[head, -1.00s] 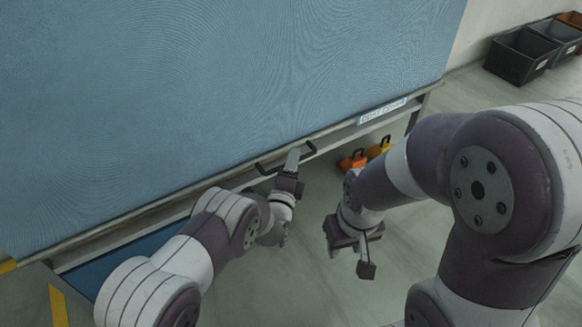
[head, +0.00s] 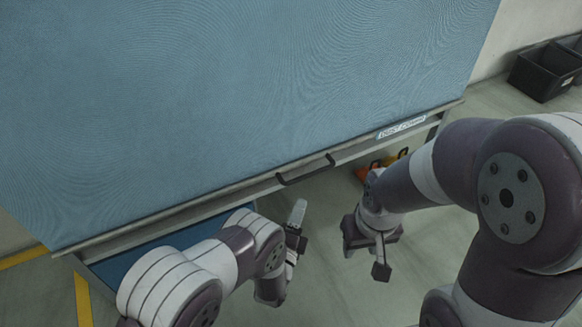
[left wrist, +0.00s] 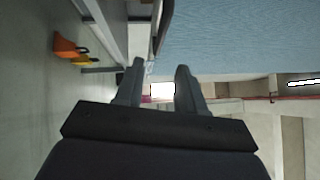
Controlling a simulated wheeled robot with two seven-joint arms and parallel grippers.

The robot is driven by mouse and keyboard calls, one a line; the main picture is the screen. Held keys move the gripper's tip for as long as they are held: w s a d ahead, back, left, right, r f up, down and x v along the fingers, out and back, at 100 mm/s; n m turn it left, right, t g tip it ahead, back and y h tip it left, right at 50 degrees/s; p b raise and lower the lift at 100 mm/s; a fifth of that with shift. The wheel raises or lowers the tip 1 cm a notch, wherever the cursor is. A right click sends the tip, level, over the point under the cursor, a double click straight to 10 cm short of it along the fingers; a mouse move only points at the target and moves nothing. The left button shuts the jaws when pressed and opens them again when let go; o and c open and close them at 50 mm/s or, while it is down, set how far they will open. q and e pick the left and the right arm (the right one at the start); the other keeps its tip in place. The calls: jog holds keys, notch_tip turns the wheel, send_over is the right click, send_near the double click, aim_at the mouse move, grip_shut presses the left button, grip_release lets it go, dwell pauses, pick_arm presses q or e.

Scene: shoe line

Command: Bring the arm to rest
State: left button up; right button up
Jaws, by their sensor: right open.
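My left gripper (head: 298,212) is off the front edge of the blue-topped table, apart from the dark drawer handle (head: 306,177). In the left wrist view its two grey fingers (left wrist: 160,72) stand apart with nothing between them. My right gripper (head: 366,262) hangs over the floor to the right, apart from the table, with its jaws open and nothing seen in them.
The blue tabletop (head: 230,90) is bare. A label (head: 401,127) is on its front edge. Orange and yellow items (left wrist: 66,48) are on the floor under the table. Dark bins (head: 543,72) stand at the back right. The floor between my grippers is clear.

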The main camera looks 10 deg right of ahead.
pick_arm(q)
jog(key=s+a+f+n+g+y, duration=0.2)
jog(key=s+f+n+g+y, duration=0.15)
jog(key=f+n+g, duration=0.6)
jog(key=s+a+n+g+y+p, duration=0.1)
jog(key=s+a+n+g+y, duration=0.1)
jog(key=s+a, duration=0.15)
jog(key=s+a+r+n+g+y+p, duration=0.25)
jog(key=s+a+r+n, duration=0.35)
jog(key=a+r, duration=0.45)
jog(key=s+a+r+n+g+y+p, duration=0.1)
jog(key=s+a+r+n+g, duration=0.5)
jog(key=r, duration=0.7)
jog(key=a+r+t+p, duration=0.2)
jog(key=r+p, duration=1.7)
jog(key=r, duration=0.2)
jog(key=w+a+r+t+p, duration=0.1)
jog(key=a+r+t+p, duration=0.1)
jog(key=r+p, duration=1.7)
jog(key=shift+a+r+n+p, duration=0.35)
jog(key=shift+a+r+n, duration=0.15)
jog(key=shift+r, duration=0.75)
